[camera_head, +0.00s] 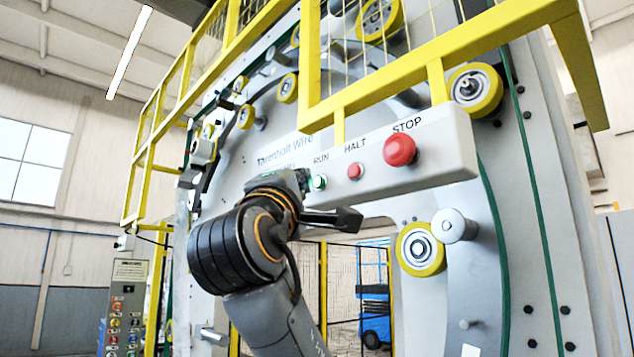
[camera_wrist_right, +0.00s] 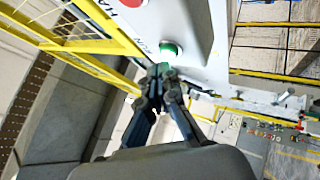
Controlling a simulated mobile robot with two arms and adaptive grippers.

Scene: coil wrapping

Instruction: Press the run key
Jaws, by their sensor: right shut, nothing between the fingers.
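The run key is a small green round button (camera_head: 319,182) under the label RUN on the grey panel (camera_head: 437,145). In the right wrist view the green button (camera_wrist_right: 170,50) glows just beyond my fingertips. My right gripper (camera_head: 303,180) is shut and empty, just left of the key in the head view. In the right wrist view the closed fingertips (camera_wrist_right: 163,70) point at the key's lower edge. They are very close to it; I cannot tell whether they touch. My left gripper is in neither view.
A small red HALT button (camera_head: 354,171) and a larger red STOP button (camera_head: 402,150) sit right of the key. A yellow guard rail (camera_head: 440,64) runs above the panel. A yellow roller (camera_head: 421,249) is below it. A separate button box (camera_head: 125,310) stands at lower left.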

